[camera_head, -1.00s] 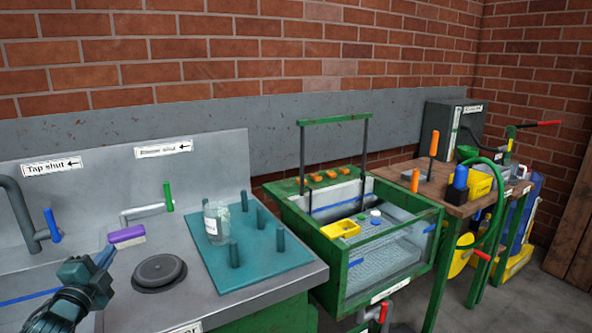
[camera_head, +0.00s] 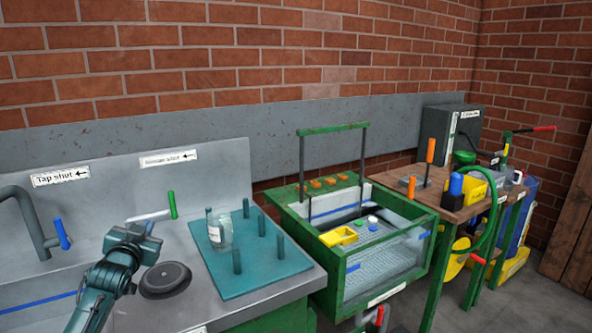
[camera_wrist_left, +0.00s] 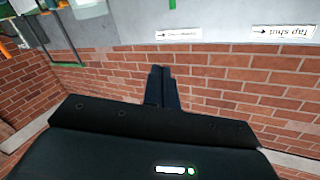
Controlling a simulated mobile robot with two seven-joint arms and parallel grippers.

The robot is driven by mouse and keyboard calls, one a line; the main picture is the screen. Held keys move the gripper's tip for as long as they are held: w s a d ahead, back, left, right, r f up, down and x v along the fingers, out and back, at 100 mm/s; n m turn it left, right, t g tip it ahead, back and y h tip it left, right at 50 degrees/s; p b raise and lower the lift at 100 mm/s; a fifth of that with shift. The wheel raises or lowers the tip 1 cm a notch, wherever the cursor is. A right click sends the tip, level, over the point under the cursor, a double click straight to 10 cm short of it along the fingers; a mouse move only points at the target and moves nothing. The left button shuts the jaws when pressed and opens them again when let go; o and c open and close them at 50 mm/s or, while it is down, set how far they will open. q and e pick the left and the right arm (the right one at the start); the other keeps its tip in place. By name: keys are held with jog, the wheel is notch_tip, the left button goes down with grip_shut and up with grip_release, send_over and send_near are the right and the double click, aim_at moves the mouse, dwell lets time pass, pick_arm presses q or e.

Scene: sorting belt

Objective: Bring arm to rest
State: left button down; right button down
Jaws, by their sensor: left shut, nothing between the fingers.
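My left arm comes in at the lower left of the head view, over the grey sink counter (camera_head: 215,302). Its gripper (camera_head: 147,229) is raised in front of the wall-side tap handles and beside the round black disc. In the left wrist view its two dark fingers (camera_wrist_left: 162,88) are together with nothing between them, against the brick wall. My right gripper is not in view.
A glass jar (camera_head: 221,236) stands on the teal peg mat (camera_head: 262,275) to the right. A black disc (camera_head: 165,279) lies close to the arm. Green (camera_head: 172,204) and blue (camera_head: 62,234) tap handles are nearby. A green-framed tank (camera_head: 432,262) stands further right.

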pick_arm(q)
jog(key=s+d+f+m+g+h, duration=0.1)
jog(key=s+d+f+g+h, duration=0.1)
jog(key=s+d+f, duration=0.55)
jog(key=s+d+f+g+h, duration=0.1)
jog(key=s+d+f, duration=0.3)
jog(key=s+f, duration=0.6)
jog(key=s+d+f+g, duration=0.1)
jog(key=s+d+f, duration=0.2)
jog(key=s, duration=0.4)
jog(key=s+d+f+g+h, duration=0.1)
jog(key=s+d+f, duration=0.2)
jog(key=s, duration=0.4)
jog(key=s+d+f+n+g+h, duration=0.1)
jog(key=s+d+f, duration=0.2)
jog(key=s, duration=0.5)
jog(key=shift+d+g, duration=0.4)
